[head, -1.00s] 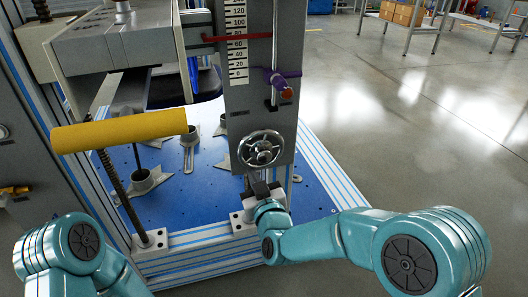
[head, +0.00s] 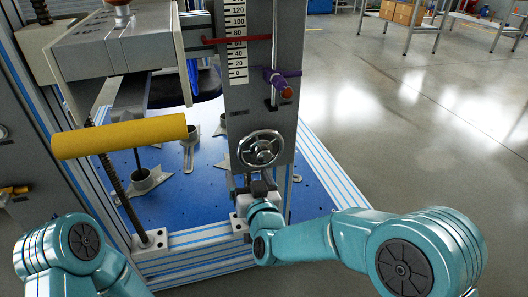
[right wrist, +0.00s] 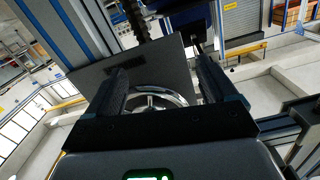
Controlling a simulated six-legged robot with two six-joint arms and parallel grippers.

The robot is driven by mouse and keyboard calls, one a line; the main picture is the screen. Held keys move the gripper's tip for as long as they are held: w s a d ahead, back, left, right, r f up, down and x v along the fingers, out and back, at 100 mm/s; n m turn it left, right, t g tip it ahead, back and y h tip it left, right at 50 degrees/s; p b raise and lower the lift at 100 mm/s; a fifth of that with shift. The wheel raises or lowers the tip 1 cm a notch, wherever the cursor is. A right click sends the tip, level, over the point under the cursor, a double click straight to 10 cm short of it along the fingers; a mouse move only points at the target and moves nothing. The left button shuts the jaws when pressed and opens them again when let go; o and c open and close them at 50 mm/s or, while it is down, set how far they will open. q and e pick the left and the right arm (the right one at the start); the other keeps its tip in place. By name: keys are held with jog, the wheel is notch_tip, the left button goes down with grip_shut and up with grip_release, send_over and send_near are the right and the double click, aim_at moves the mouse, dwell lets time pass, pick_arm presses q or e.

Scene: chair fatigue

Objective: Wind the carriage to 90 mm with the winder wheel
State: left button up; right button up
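The winder wheel (head: 261,149) is a silver spoked handwheel on the front of a grey upright panel (head: 245,110). My right gripper (head: 254,180) is just below the wheel in the head view. In the right wrist view its two dark fingers (right wrist: 162,82) stand apart, with the wheel (right wrist: 155,98) showing between them; I cannot tell whether they touch it. A white scale (head: 236,60) marked 0 to 120 is above the wheel. A red pointer bar (head: 242,40) crosses it at about 60. I cannot tell which part is the carriage. My left gripper is out of view.
A purple part with an orange-red end (head: 285,84) sticks out right of the scale. A yellow padded bar (head: 120,136) spans the left front. The blue base plate (head: 205,195) holds several metal brackets. The floor at right is open, with tables (head: 420,20) far back.

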jog(key=shift+a+r+t, duration=0.15)
jog(key=shift+r+t, duration=0.25)
jog(key=shift+r, duration=0.85)
jog(key=s+d+f+n, duration=0.1)
jog(key=s+d+n, duration=0.2)
jog(key=s+n, duration=0.1)
jog(key=shift+s+d+f, duration=0.3)
jog(key=shift+d+f, duration=0.05)
jog(key=n, duration=0.1)
jog(key=d+n, duration=0.2)
jog(key=n, duration=0.1)
jog(key=shift+w+f, duration=0.2)
jog(key=shift+w, duration=0.1)
jog(key=n, duration=0.1)
jog(key=d+n, duration=0.2)
jog(key=n, duration=0.1)
jog(key=shift+w+r, duration=0.2)
jog(key=shift+w, duration=0.15)
